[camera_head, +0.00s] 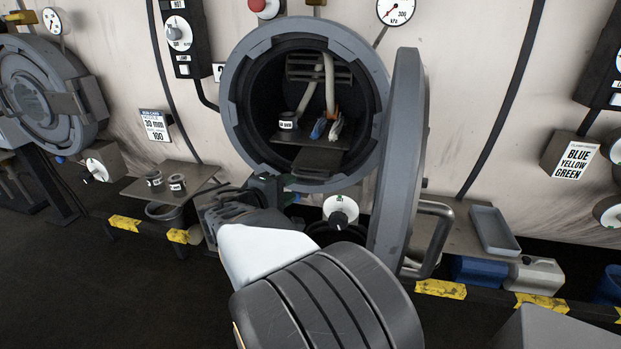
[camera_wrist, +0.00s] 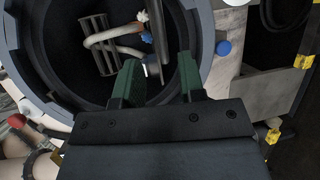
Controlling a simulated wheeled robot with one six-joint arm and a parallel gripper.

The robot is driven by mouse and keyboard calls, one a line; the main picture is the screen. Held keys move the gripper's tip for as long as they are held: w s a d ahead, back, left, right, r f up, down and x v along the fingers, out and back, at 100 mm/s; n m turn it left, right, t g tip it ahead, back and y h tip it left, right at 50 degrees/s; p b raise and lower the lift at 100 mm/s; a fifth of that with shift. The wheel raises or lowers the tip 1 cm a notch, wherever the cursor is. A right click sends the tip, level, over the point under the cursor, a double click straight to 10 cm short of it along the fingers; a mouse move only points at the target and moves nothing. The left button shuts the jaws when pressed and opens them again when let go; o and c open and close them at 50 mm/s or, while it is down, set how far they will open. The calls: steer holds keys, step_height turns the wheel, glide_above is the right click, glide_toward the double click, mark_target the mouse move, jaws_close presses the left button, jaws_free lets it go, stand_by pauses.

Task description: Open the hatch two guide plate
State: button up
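The middle round hatch (camera_head: 232,95) stands open, its thick grey door (camera_head: 400,150) swung out to the right. Inside are a slatted grille (camera_head: 305,68) at the back, pale hoses or cloth strands (camera_head: 329,85), and a flat grey plate (camera_head: 318,162) low at the mouth. I cannot tell for sure which part is the guide plate. My gripper (camera_head: 283,188) is just below the hatch mouth, partly hidden by my arm. In the wrist view my gripper (camera_wrist: 158,72) has its two green fingers apart, with nothing between them, pointing into the opening. The grille (camera_wrist: 98,45) shows beyond it.
Inside the hatch lie a small labelled pot (camera_head: 288,121) and a blue item (camera_head: 319,129). A shelf with two pots (camera_head: 177,183) is at the left. A handle (camera_head: 436,232) sticks out from the door. A tray (camera_head: 494,230) is at the right.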

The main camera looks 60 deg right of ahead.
mark_target(310, 178)
steer(key=d, duration=0.3)
steer(key=d+f, duration=0.1)
steer(key=d, duration=0.2)
steer(key=s+d, duration=0.1)
steer(key=d, duration=0.2)
steer(key=shift+d+f, duration=0.2)
steer(key=shift+f, duration=0.2)
jaws_close()
